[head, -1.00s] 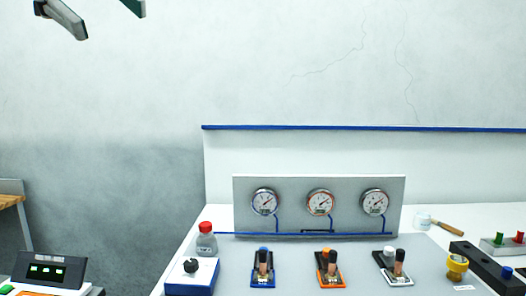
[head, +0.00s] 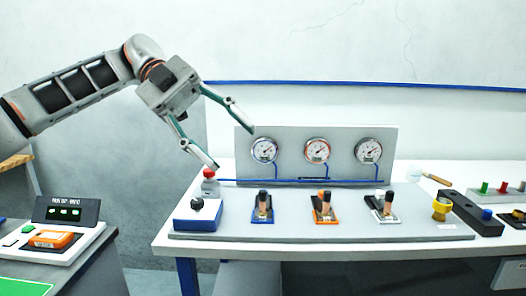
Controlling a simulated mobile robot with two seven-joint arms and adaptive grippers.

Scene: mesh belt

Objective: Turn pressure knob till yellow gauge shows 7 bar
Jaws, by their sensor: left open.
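A black knob (head: 197,204) sits on a blue and white box (head: 197,220) at the left of the bench panel. No gauge looks clearly yellow, and the dial readings are too small to tell. My left gripper (head: 234,150) is open and empty, its fingers spread above and behind the knob box, left of the left gauge in the picture. My right gripper is not in view.
A red-capped bottle (head: 210,188) stands just behind the knob box. Blue (head: 262,207), orange (head: 324,208) and white (head: 382,207) lever units stand to the right. A yellow cup-like part (head: 441,209) is beside a black block (head: 472,213). A display device (head: 68,212) sits at far left.

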